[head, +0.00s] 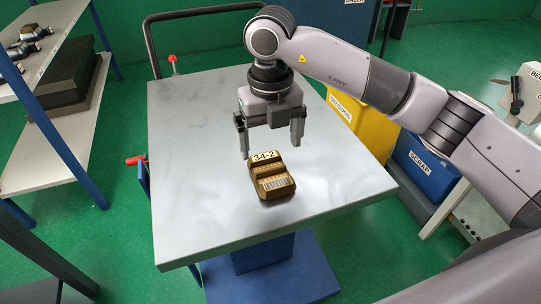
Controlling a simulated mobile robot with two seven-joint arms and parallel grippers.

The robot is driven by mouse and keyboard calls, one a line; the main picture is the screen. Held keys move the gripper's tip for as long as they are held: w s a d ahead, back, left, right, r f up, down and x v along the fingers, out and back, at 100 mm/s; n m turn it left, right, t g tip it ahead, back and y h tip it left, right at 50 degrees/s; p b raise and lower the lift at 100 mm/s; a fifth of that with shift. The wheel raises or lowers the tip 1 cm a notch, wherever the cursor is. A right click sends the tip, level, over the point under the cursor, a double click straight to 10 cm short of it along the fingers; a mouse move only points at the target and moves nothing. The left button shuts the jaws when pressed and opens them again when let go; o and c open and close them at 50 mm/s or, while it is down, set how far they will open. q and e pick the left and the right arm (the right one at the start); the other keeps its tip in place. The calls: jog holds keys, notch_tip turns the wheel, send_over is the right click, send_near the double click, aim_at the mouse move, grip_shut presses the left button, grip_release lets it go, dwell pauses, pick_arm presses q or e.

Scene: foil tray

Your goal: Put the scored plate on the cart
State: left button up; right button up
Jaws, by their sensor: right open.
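A brown, brass-coloured block (271,184) with grooves scored across its top and a "34-2" label lies on the grey metal top of the cart (200,205), near the middle. I take this block to be the scored plate. My right gripper (270,150) points down at the far end of the block, its two fingers spread wide and apart. The left fingertip is close to the block's far left corner; I cannot tell whether it touches. Nothing is held between the fingers. My left gripper is not in view.
The cart has a black push handle (148,42) at its far side and red knobs on the left. A shelf (50,150) with metal parts stands at left. Yellow (365,125) and blue (425,168) bins stand at right. The cart top around the block is clear.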

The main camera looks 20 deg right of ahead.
notch_tip(320, 180, up, 6)
dwell(0.6)
